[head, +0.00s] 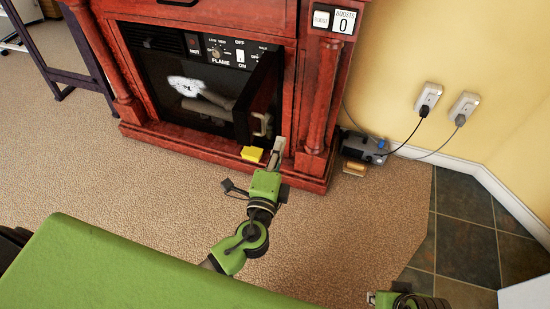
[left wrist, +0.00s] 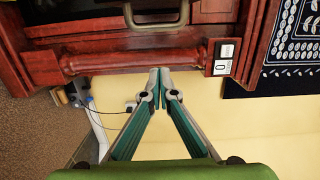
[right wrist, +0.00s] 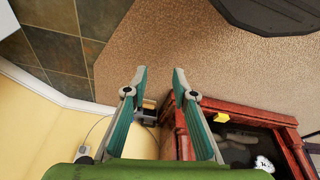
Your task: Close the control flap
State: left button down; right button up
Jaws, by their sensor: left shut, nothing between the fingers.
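The control flap (head: 264,95) is a dark panel with a pale handle (head: 262,124). It stands open, swung outward at the right of the red wooden fireplace (head: 225,150). The control panel (head: 232,51) with its knobs and switch is uncovered behind it. My left gripper (head: 278,147) is shut and empty, just right of and below the handle, in front of the fireplace's right post. In the left wrist view its fingertips (left wrist: 160,72) point at the red wood, below a handle (left wrist: 155,18). Contact cannot be told. My right gripper (right wrist: 158,75) is open and empty, far from the flap.
A yellow block (head: 252,154) lies at the fireplace base. A grey box (head: 360,147) with cords and a wooden block (head: 355,169) are on the floor at its right. Wall outlets (head: 428,97) are beyond. The carpet (head: 160,180) in front is clear.

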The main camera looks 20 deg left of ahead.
pick_arm(q)
jog(key=w+a, duration=0.1)
jog(key=a, duration=0.1)
jog(key=w+a, duration=0.1)
jog(key=a, duration=0.1)
jog(key=shift+w, duration=0.4)
pick_arm(e)
jog(key=shift+f, duration=0.7)
pick_arm(q)
jog(key=shift+a, duration=0.1)
jog(key=shift+a+f, duration=0.1)
